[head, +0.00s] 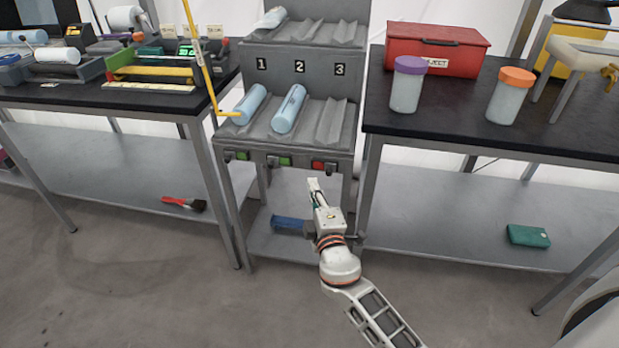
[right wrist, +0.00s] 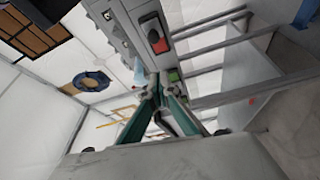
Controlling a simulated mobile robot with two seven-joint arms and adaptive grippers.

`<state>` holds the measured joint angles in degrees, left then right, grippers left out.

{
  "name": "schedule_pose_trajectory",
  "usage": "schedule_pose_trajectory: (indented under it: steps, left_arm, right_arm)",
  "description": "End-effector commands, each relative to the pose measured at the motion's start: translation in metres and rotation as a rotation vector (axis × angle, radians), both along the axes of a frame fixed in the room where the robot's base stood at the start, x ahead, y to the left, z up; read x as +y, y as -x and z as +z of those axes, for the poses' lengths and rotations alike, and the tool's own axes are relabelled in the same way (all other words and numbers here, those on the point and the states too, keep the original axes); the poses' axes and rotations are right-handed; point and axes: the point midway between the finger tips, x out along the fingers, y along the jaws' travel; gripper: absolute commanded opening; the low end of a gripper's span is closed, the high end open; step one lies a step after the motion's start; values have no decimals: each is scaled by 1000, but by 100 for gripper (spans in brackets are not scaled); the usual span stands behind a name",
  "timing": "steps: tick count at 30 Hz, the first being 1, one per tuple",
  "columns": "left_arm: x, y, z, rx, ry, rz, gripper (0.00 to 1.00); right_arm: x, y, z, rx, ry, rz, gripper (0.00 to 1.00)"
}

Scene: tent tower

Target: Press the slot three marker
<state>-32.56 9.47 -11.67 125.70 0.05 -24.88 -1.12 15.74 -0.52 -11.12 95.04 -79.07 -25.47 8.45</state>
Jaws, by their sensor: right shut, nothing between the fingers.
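The grey rack (head: 345,110) carries the numbers 1, 2 and 3. Light blue rolls lie in slot one (head: 250,104) and slot two (head: 288,109); slot three (head: 333,122) is empty. On the front edge, the slot three marker (head: 323,166) is red, and the markers under slots one (head: 237,156) and two (head: 279,161) are green. My right gripper (head: 313,182) is shut and empty, just below and in front of the red marker. In the right wrist view the red marker (right wrist: 153,35) shows beyond the closed fingertips (right wrist: 154,82), apart from them. My left gripper is not in view.
Black-topped tables flank the rack. The right one holds a red box (head: 436,48) and jars with purple (head: 407,85) and orange (head: 510,95) lids. A yellow rod (head: 199,60) stands at the rack's left. A blue object (head: 290,223) lies on the lower shelf.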

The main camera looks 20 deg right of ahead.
Motion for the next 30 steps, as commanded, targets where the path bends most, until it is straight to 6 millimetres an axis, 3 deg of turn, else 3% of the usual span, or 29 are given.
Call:
schedule_pose_trajectory:
  steps: [3, 9, 30]
  left_arm:
    - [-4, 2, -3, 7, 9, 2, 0]
    - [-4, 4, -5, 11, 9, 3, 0]
    - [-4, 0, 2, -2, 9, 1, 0]
  right_arm:
    - [6, 24, -3, 2, -2, 2, 0]
    - [10, 46, -4, 1, -2, 2, 0]
    - [11, 54, -3, 6, -17, 5, 0]
